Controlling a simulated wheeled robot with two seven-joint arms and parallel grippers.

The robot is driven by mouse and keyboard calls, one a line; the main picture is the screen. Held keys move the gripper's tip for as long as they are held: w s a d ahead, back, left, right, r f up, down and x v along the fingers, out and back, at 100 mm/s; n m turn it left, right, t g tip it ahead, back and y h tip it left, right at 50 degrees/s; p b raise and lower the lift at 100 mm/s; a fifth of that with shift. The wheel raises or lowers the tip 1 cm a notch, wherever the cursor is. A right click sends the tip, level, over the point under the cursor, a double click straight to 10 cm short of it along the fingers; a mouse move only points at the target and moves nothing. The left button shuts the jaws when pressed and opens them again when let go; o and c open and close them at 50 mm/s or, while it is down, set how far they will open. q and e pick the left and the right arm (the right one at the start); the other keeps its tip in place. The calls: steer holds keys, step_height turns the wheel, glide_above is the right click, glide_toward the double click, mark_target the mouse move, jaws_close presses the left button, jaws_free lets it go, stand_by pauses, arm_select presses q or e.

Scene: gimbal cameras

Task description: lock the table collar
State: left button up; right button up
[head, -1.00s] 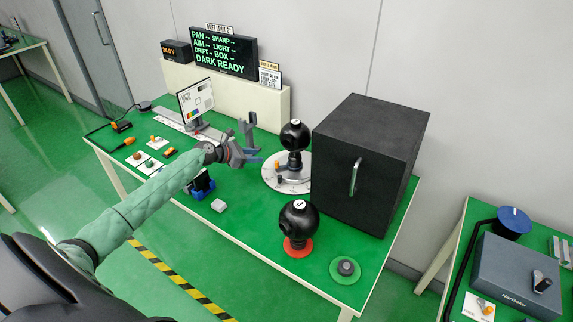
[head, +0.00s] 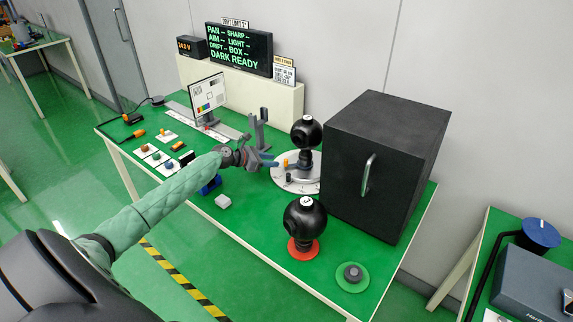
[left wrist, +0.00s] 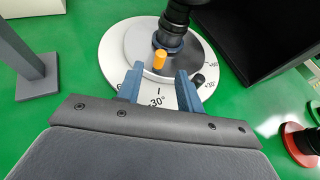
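The round white turntable (head: 283,184) with degree marks stands on the green table, left of the black box; it also shows in the left wrist view (left wrist: 112,52). It carries a black ball-shaped device (head: 305,131) on a post. An orange peg (left wrist: 160,60) stands on its raised disc, and a small black knob (left wrist: 197,81) sits near its rim. I cannot tell which part is the collar. My left gripper (head: 272,161) is at the turntable's left edge. In the left wrist view its blue fingers (left wrist: 160,88) are apart, with nothing between them and the orange peg just beyond.
The big black box (head: 378,165) with a handle stands right of the turntable. A second black ball device (head: 304,222) on a red base stands in front. A grey upright bracket (head: 259,130) is behind my gripper.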

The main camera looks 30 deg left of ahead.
mark_target(286, 161)
arm_select(q)
steer(key=p+x, duration=0.1)
steer(key=x, duration=0.5)
steer(key=shift+r+p, duration=0.15)
steer(key=shift+p, duration=0.25)
steer(key=shift+x, duration=0.75)
arm_select(e)
steer(key=shift+s+d+f, duration=0.15)
steer(key=shift+d+f, duration=0.05)
steer(key=shift+f, duration=0.65)
steer(key=shift+s+d+f, duration=0.15)
steer(key=shift+d+f, duration=0.1)
steer(key=shift+f, duration=0.6)
steer(key=shift+s+d+f, duration=0.15)
steer(key=shift+d+f, duration=0.05)
steer(key=shift+f, duration=0.65)
arm_select(q)
jaws_close()
